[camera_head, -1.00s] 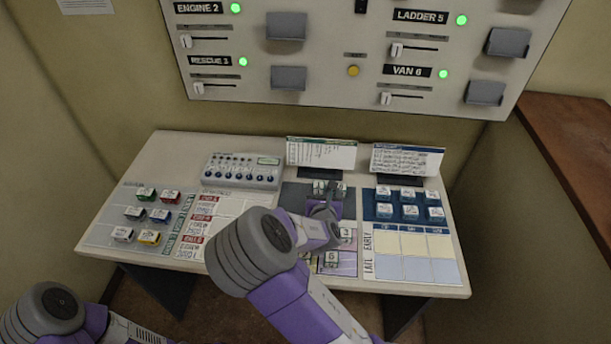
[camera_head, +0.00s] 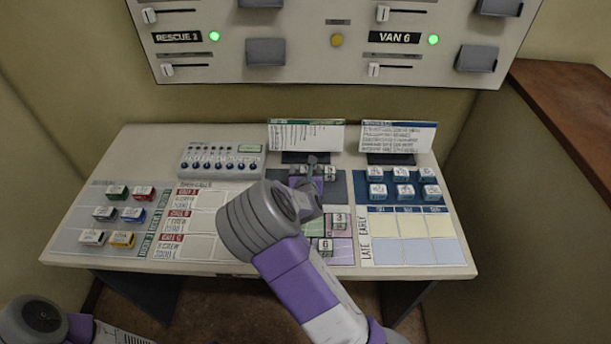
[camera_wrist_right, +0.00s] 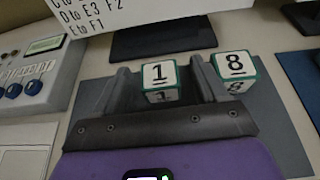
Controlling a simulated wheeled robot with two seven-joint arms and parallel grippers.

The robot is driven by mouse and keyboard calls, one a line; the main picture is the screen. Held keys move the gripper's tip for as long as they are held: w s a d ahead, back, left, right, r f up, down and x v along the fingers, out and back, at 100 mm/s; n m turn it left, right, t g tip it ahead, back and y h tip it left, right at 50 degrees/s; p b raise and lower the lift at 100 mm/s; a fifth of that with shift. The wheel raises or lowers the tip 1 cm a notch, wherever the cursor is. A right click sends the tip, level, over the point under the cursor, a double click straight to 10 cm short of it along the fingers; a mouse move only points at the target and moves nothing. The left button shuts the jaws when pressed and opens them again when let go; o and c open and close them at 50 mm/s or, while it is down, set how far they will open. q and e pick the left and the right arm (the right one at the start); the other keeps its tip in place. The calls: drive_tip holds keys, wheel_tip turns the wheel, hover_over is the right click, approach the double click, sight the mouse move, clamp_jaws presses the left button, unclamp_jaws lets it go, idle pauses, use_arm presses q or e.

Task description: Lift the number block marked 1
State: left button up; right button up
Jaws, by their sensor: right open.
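The number block marked 1 (camera_wrist_right: 160,76) is a white cube with green edges. In the right wrist view it stands between the two fingers of my right gripper (camera_wrist_right: 162,84). The fingers are open, one on each side of it. I cannot tell whether either finger touches it. A similar block marked 8 (camera_wrist_right: 236,68) stands just right of the right finger. In the head view my right gripper (camera_head: 312,168) reaches over the dark mat and largely hides block 1. My left gripper is out of view.
Blocks marked 3 (camera_head: 338,221) and 6 (camera_head: 325,245) stand nearer the front. White-and-blue blocks (camera_head: 403,192) are at the right, coloured blocks (camera_head: 122,214) at the left. A knob panel (camera_head: 222,161) and a card stand (camera_head: 306,136) are behind. The front right cards are clear.

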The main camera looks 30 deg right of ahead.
drive_tip(key=shift+w+d+f, duration=0.1)
drive_tip(key=shift+w+d, duration=0.05)
drive_tip(key=shift+w, duration=0.15)
drive_tip(key=shift+c, duration=0.4)
drive_tip(key=c, duration=1)
drive_tip(key=shift+o, duration=0.2)
